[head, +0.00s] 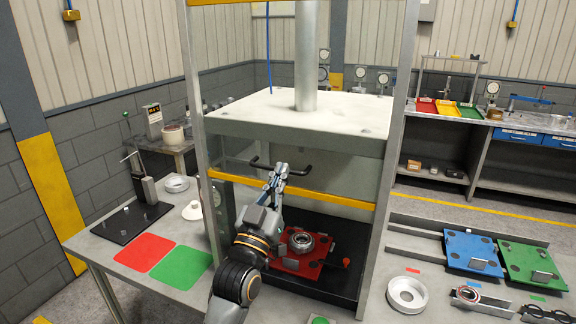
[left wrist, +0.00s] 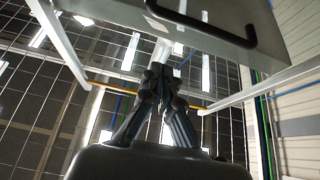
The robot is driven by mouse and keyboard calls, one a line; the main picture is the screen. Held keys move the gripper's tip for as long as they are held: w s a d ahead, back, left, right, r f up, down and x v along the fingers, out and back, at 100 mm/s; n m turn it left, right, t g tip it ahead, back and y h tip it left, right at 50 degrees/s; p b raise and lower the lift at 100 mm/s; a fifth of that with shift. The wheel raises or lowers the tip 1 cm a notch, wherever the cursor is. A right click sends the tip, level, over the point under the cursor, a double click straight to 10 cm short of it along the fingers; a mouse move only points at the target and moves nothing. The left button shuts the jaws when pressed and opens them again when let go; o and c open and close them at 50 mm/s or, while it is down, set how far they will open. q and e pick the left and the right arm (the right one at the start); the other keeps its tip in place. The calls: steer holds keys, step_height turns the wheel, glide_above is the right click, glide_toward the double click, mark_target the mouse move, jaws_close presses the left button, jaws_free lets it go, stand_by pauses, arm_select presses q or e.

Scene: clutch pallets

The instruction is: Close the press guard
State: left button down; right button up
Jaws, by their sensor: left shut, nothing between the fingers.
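The press guard is a clear panel with a yellow lower bar (head: 330,198) and a black bar handle (head: 300,168). Its lower edge hangs above the press bed (head: 330,285), with an open gap below. My left gripper (head: 280,168) is upright and shut at the handle in the head view, with nothing held. In the left wrist view my shut fingers (left wrist: 162,72) point up, and a black handle (left wrist: 215,34) on a pale panel shows above them. I cannot tell whether they touch the handle. My right gripper is not in view.
Inside the press, a red pallet (head: 292,266) carries a metal clutch part (head: 301,241). Blue (head: 470,248) and green (head: 530,262) pallets stand on the right bench. Red (head: 144,251) and green (head: 181,267) mats lie at left. Press posts (head: 392,150) flank the opening.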

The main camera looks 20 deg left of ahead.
arm_select(q)
steer(key=w+p, duration=0.1)
steer(key=w+f+p, duration=0.1)
steer(key=w, duration=0.1)
steer(key=w+p, duration=0.1)
steer(key=shift+w+d+f, duration=0.1)
steer(key=shift+w+f, duration=0.2)
steer(key=shift+f, duration=0.05)
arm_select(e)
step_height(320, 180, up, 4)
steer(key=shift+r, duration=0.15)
arm_select(q)
steer(key=shift+w+f, duration=0.1)
